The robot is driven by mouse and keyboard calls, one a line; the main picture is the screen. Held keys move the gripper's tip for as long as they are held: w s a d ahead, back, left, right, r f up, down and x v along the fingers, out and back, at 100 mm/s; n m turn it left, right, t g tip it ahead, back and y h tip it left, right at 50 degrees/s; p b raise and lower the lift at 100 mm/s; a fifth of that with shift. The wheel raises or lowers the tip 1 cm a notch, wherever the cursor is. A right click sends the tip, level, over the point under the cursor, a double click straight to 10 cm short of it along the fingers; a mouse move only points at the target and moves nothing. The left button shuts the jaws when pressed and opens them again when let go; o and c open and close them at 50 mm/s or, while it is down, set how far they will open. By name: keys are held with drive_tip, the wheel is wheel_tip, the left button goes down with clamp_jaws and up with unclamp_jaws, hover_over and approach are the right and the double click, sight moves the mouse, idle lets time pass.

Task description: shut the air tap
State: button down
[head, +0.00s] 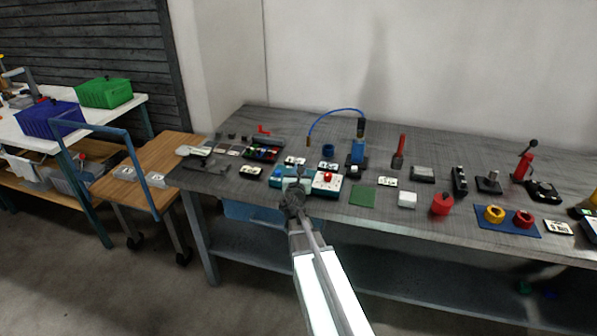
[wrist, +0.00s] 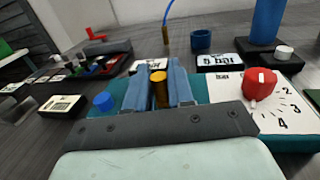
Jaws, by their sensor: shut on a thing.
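My gripper (wrist: 159,92) has its two blue fingers upright on either side of a brass-coloured piece (wrist: 159,88) and is shut on it. The piece stands at a teal box (wrist: 222,90); its lower part is hidden by my gripper. I cannot tell from its visible top whether it is the air tap or how far it is turned.
Behind the box stand a blue cylinder (head: 358,151) with a curved blue hose (head: 335,111) and a small blue cup (head: 328,150). A tray of coloured parts (head: 263,152) is to the left. A green mat (head: 362,196) lies to the right, with several other items beyond.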

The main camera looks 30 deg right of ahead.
drive_tip(key=shift+y, duration=0.3)
drive_tip(key=shift+d, duration=0.1)
drive_tip(key=c, duration=1.1)
unclamp_jaws()
drive_tip(key=shift+s, duration=0.1)
drive_tip(key=shift+v, duration=3.75)
drive_tip(key=shift+f, duration=0.1)
